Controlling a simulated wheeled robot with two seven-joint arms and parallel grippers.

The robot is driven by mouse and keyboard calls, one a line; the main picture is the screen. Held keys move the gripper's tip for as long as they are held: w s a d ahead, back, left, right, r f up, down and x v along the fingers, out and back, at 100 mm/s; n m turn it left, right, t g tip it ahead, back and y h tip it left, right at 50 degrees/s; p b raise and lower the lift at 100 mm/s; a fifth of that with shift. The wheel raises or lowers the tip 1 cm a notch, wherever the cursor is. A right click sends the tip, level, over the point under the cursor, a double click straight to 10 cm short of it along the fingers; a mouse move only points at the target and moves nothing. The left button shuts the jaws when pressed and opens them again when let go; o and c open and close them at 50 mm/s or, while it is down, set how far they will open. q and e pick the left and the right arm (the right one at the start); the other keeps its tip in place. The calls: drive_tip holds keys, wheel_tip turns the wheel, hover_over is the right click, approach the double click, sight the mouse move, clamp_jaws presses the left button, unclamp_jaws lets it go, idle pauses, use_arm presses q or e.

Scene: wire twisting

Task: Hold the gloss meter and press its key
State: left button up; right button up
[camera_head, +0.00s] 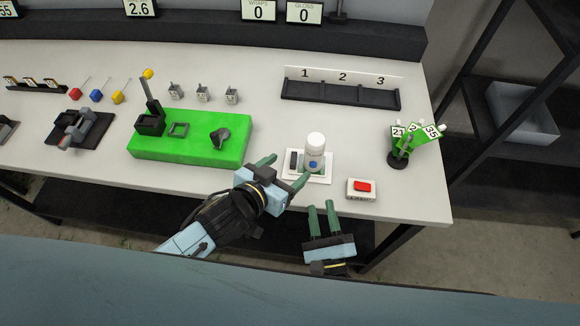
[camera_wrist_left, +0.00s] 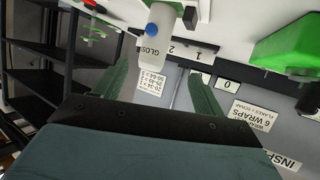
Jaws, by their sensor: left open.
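The gloss meter (camera_head: 315,148) is a white upright cylinder with a blue key low on its near side. It stands on a small white base plate (camera_head: 322,178). In the left wrist view the gloss meter (camera_wrist_left: 155,50) shows its GLOSS lettering and the blue key (camera_wrist_left: 152,29). My left gripper (camera_head: 289,167) is open, low at the near-left side of the meter. In the wrist view the meter lies between the directions of its spread fingers (camera_wrist_left: 160,70), with no clear contact. My right gripper (camera_head: 321,204) is in front of the table edge, its fingers parallel with a gap, empty.
A red button box (camera_head: 361,188) sits right of the meter. A black holder with green tagged strips (camera_head: 413,145) stands farther right. A green fixture block (camera_head: 190,150) lies to the left. A numbered black rack (camera_head: 340,93) is behind. The table's front edge is close.

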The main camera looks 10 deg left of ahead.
sight(318, 145)
use_arm(q)
drive_tip(key=shift+m, duration=0.3)
drive_tip(key=x, duration=0.9)
drive_tip(key=d+r+x, duration=0.1)
drive_tip(key=x, duration=0.3)
drive_tip(key=shift+w+d+f, duration=0.15)
drive_tip(key=shift+w, duration=0.05)
drive_tip(key=c, duration=1.1)
drive_tip(key=shift+c, duration=0.6)
use_arm(e)
clamp_jaws()
